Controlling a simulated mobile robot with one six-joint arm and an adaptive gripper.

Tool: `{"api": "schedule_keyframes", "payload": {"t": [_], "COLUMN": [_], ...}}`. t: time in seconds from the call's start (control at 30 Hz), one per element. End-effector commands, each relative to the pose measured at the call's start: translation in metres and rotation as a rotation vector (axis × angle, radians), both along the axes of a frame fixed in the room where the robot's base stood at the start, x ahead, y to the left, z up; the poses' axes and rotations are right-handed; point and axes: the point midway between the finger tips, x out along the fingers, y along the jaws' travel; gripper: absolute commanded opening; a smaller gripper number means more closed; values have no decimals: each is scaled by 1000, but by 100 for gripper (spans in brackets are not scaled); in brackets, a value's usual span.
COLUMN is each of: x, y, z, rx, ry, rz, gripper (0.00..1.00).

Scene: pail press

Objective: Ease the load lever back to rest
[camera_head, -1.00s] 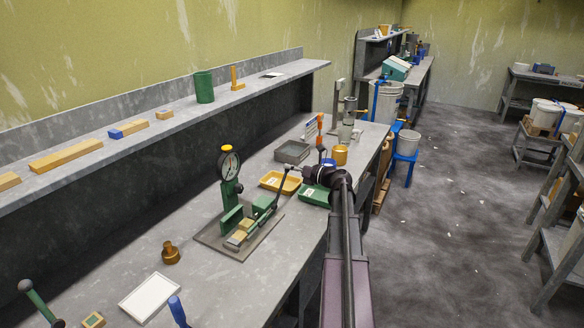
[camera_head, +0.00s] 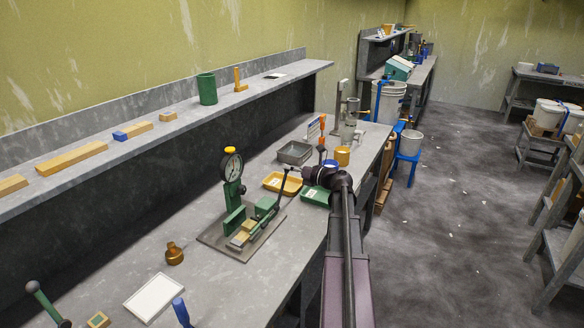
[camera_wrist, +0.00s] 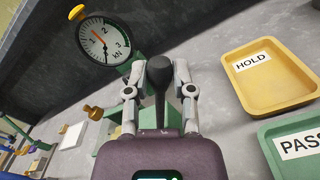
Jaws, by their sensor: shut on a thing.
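The green load press (camera_head: 233,195) stands on a grey plate on the bench, with a round dial on top. Its load lever (camera_head: 280,200) rises steeply from the press toward the far right, its top at my gripper (camera_head: 291,169). In the wrist view, the dark knob of the lever (camera_wrist: 158,70) sits between the two fingers of my gripper (camera_wrist: 159,72), which are shut on it. The dial (camera_wrist: 103,39) shows there at upper left, marked 1, 2, 3 and kN, with a red needle. The lever's foot is hidden in that view.
A yellow HOLD tray (camera_wrist: 268,77) and a green PASS tray (camera_wrist: 298,142) lie close to the lever's right. A brass weight (camera_head: 174,254) and a white-faced panel (camera_head: 153,298) lie on the nearer bench.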

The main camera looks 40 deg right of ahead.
Motion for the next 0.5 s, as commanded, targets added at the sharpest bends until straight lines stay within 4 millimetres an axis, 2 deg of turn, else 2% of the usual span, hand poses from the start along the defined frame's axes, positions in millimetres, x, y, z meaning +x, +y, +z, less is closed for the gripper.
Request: {"api": "schedule_keyframes", "payload": {"t": [0.2, 0.5], "x": [-5, -7], "y": [10, 15], "z": [7, 10], "rx": [0, 1], "ry": [0, 1], "rz": [1, 1], "gripper": [5, 5]}}
